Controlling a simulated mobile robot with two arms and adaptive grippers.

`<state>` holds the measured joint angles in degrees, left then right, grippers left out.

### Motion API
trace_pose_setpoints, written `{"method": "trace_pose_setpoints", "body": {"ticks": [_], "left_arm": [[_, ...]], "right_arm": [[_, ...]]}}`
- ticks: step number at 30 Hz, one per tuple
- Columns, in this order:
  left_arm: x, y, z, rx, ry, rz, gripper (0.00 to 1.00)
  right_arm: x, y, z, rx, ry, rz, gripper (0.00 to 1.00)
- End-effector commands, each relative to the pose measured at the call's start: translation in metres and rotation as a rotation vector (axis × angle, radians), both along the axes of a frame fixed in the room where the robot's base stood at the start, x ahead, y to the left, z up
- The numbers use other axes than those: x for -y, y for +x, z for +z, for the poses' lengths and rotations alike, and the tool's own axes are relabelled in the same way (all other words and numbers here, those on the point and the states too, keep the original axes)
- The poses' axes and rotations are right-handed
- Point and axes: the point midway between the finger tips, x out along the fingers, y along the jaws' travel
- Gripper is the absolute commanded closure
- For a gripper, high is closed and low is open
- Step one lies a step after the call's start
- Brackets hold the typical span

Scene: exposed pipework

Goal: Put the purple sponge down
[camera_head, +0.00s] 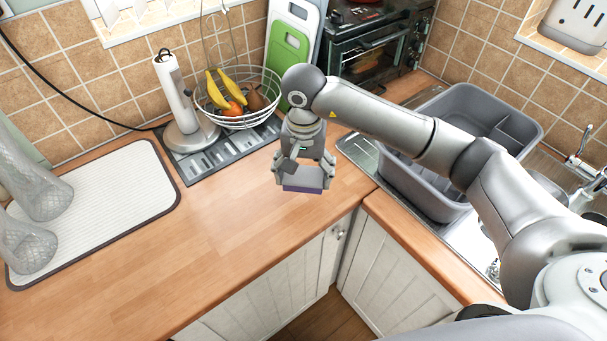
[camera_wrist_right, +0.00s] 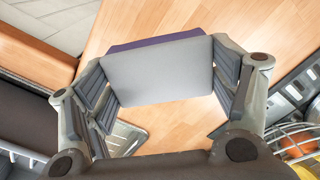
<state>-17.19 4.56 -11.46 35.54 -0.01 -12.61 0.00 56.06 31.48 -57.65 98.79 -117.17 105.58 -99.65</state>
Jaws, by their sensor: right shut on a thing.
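The purple sponge (camera_head: 303,188) is in my right gripper (camera_head: 304,178), with its purple side down and a grey side facing the wrist. In the right wrist view the sponge (camera_wrist_right: 160,70) sits between the two fingers of the gripper (camera_wrist_right: 172,85), which press on its left and right ends. The sponge is over the wooden counter (camera_head: 240,220), near the inner corner. I cannot tell whether its underside touches the wood. My left gripper is not in view.
A wire fruit basket (camera_head: 238,97) and a paper towel holder (camera_head: 183,105) stand behind, left of the gripper. A grey dish tub (camera_head: 465,130) sits at the sink on the right. A white drying mat (camera_head: 95,210) with glassware lies left. The counter between is clear.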

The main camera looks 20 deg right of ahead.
Motion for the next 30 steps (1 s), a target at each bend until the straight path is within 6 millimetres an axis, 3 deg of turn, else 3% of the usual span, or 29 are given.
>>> {"method": "trace_pose_setpoints", "body": {"ticks": [9, 15, 28, 29, 30], "left_arm": [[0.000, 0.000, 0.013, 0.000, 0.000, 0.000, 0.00], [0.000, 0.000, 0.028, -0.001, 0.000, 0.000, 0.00], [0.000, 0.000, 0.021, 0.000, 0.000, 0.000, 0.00], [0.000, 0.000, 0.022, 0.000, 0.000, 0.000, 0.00], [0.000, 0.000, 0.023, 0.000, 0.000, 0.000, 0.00]], "right_arm": [[0.005, 0.017, -0.024, -0.004, -0.001, 0.000, 0.35], [0.005, 0.017, -0.047, -0.003, 0.001, 0.000, 0.35], [0.005, 0.017, -0.056, 0.002, -0.001, 0.001, 0.35], [0.005, 0.018, -0.056, 0.002, -0.001, 0.001, 0.19], [0.005, 0.017, -0.055, 0.001, 0.000, 0.001, 0.14]]}}
